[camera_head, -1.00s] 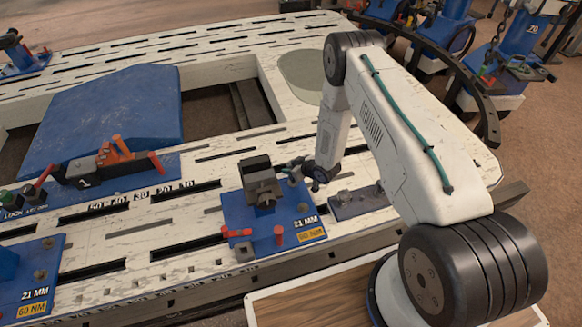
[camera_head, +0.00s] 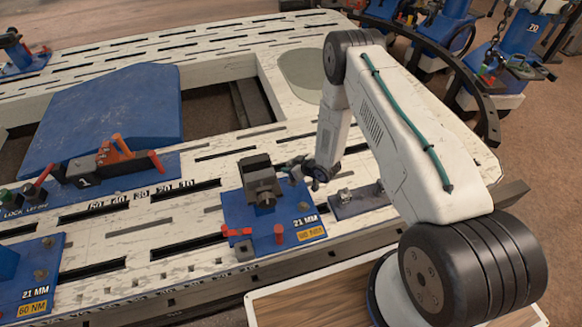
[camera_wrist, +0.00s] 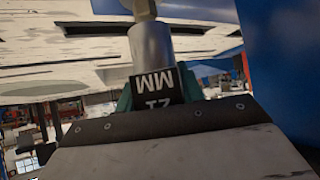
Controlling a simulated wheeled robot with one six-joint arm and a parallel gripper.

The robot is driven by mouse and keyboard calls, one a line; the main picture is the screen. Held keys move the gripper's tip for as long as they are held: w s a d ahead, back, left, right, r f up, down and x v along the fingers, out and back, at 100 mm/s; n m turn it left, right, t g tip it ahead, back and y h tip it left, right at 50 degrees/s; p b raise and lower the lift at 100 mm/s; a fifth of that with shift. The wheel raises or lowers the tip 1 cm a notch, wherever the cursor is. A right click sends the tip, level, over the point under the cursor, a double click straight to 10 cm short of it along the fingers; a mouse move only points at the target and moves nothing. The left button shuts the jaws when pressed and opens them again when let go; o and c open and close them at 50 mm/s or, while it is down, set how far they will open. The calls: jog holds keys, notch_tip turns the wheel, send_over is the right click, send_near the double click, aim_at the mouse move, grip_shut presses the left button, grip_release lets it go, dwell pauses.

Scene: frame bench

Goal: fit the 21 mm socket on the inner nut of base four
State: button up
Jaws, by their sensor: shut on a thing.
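The blue clamp base (camera_head: 285,222) marked "21 MM" and "60 NM" sits on the white frame bench. I cannot read which number it is. One nut (camera_head: 302,208) shows on its right side. My gripper (camera_head: 298,168) is at the base's far right edge, beside the dark clamp block (camera_head: 260,182). In the wrist view, my gripper (camera_wrist: 160,88) is shut on the silver 21 mm socket (camera_wrist: 151,45), around its dark labelled part. A pale nut or bolt head (camera_wrist: 140,8) is right at the socket's far end. I cannot tell if the socket is around it.
A dark rack plate (camera_head: 360,202) with small metal pieces lies right of the base. Another blue base (camera_head: 30,275) is at left. A blue wall (camera_wrist: 277,60) is close on the right in the wrist view.

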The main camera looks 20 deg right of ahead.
jog(key=shift+f, duration=1.9)
jog(key=o, duration=1.2)
jog(key=shift+s+r, duration=0.1)
jog(key=v, duration=0.7)
jog(key=shift+s+d+r, duration=0.15)
jog(key=shift+d+r, duration=0.05)
jog(key=shift+f, duration=0.1)
